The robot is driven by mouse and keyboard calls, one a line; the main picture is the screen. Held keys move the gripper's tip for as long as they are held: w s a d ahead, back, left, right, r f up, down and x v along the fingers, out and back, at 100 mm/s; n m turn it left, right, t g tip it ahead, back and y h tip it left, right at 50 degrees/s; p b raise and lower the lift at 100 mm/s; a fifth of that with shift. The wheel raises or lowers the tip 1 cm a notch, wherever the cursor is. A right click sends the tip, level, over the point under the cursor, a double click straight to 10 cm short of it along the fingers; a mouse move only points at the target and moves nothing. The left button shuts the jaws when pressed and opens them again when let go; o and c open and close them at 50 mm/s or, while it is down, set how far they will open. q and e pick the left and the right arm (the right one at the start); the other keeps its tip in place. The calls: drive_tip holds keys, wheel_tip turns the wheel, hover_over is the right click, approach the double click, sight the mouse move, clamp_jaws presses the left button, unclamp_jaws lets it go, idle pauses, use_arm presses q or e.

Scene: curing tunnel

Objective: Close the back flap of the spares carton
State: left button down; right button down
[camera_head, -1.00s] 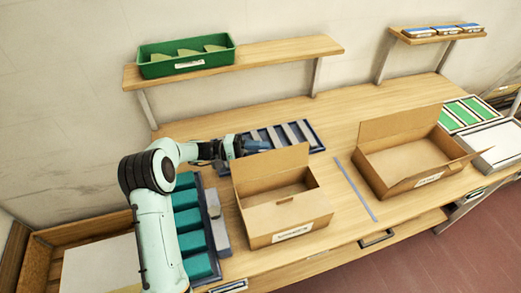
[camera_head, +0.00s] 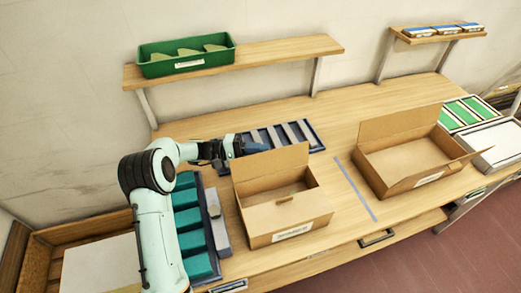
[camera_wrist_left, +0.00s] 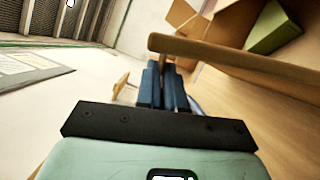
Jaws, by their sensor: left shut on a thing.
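Two open brown cartons stand on the bench. The left carton (camera_head: 265,218) has its back flap (camera_head: 270,168) standing up and a label on its front that I cannot read. The right carton (camera_head: 395,168) also has its back flap up, and its label is unreadable too. My left gripper (camera_head: 262,148) is at the top edge of the left carton's back flap, toward its left corner. In the left wrist view, its dark blue fingers (camera_wrist_left: 160,72) are close together at a brown edge, shut on the flap; their tips are partly hidden. My right gripper is not in view.
A dark tray with grey bars (camera_head: 304,134) lies behind the left carton. A tray of teal blocks (camera_head: 190,220) is to its left. A blue strip (camera_head: 356,190) lies between the cartons. A green bin (camera_head: 187,56) stands on the shelf above.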

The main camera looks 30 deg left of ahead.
sight(257, 156)
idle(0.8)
